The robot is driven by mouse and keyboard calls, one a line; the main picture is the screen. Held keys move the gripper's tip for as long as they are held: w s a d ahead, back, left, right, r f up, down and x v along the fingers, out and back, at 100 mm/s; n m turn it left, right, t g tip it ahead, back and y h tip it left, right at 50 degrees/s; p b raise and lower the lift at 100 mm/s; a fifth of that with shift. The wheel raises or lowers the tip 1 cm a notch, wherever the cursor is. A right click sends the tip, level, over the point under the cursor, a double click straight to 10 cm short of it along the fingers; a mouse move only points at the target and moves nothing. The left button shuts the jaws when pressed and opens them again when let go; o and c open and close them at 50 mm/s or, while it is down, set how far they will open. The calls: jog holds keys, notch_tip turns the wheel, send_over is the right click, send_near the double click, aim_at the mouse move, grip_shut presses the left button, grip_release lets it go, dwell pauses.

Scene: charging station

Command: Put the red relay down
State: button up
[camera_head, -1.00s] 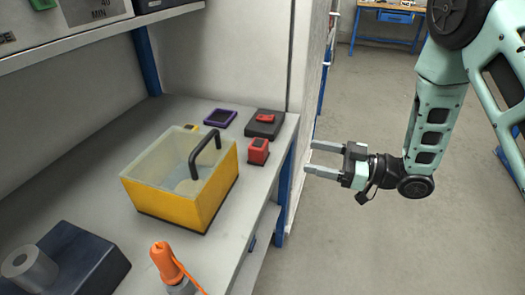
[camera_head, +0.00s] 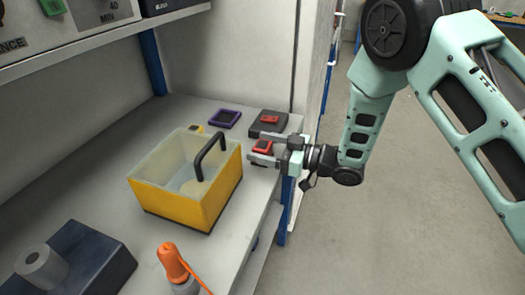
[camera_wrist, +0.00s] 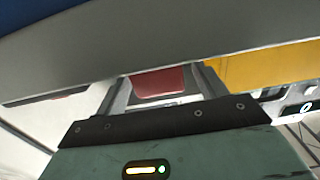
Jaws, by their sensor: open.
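The red relay (camera_head: 262,147), a small red block with a dark patch on top, stands on the grey shelf near its right edge. My gripper (camera_head: 255,147) reaches in from the right at the relay, with one finger on its far side and one on its near side. The jaws are open, and I cannot tell whether either finger touches it. In the wrist view the red relay (camera_wrist: 158,83) shows between the two fingers, partly cut off by the grey shelf edge above it.
A yellow bin (camera_head: 180,205) with a black handle stands just left of the relay. Behind are a dark block (camera_head: 258,130) with a small red piece (camera_head: 270,119) on it and a purple-framed part (camera_head: 224,119). An orange-topped tool (camera_head: 172,262) stands in front.

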jog(key=shift+w+a, duration=0.1)
jog(key=shift+a, duration=0.2)
jog(key=c, duration=1.2)
